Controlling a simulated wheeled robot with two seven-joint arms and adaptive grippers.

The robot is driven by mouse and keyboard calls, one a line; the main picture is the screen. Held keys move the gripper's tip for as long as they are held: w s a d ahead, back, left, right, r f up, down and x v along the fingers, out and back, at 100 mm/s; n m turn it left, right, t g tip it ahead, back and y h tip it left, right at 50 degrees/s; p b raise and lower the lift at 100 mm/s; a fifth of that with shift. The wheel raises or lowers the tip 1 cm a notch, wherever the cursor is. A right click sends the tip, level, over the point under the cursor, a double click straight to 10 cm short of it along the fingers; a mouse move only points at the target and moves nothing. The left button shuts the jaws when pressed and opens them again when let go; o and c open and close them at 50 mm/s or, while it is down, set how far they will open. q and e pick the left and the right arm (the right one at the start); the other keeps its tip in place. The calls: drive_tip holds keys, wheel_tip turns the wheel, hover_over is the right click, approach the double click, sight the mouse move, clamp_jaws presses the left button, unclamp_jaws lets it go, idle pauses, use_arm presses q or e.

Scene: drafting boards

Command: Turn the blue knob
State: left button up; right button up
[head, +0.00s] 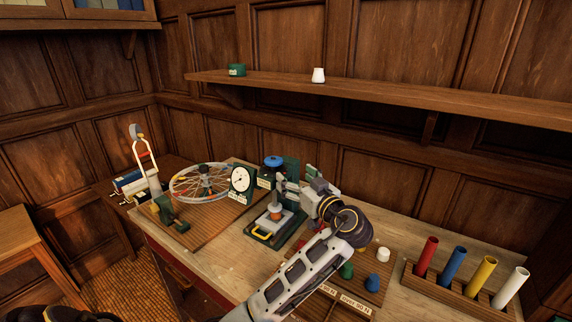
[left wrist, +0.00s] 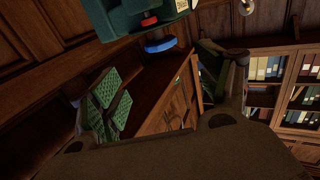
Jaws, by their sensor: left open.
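The blue knob (head: 274,161) is a round blue cap on top of a green upright press stand (head: 291,168). My left gripper (head: 294,184) is open and empty, just right of and a little below the knob in the head view, with its arm reaching in from the bottom. Part of the press stand is hidden behind the gripper. My right gripper is not in view.
A spoked wheel (head: 203,181) and a dial gauge (head: 240,179) stand left of the press. A board with coloured weights, including a blue one (head: 372,282), lies to the right. A rack of coloured tubes (head: 452,290) is farther right. A wall shelf (head: 390,91) runs above.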

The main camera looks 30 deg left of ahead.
sight(273, 159)
use_arm(q)
drive_tip(key=shift+s+a, duration=0.1)
drive_tip(key=shift+s, duration=0.05)
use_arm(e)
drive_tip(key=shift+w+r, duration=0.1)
use_arm(q)
drive_tip(key=shift+a, duration=0.1)
drive_tip(key=p+x, duration=0.3)
drive_tip(key=x, duration=0.9)
drive_tip(key=shift+w+a+r, duration=0.1)
drive_tip(key=shift+w+a, duration=0.05)
drive_tip(key=shift+w, duration=0.05)
drive_tip(key=shift+w+a, duration=0.15)
drive_tip(key=shift+a, duration=0.1)
drive_tip(key=shift+w+a, duration=0.15)
drive_tip(key=shift+a, duration=0.1)
drive_tip(key=c, duration=1)
drive_tip(key=shift+c, duration=0.2)
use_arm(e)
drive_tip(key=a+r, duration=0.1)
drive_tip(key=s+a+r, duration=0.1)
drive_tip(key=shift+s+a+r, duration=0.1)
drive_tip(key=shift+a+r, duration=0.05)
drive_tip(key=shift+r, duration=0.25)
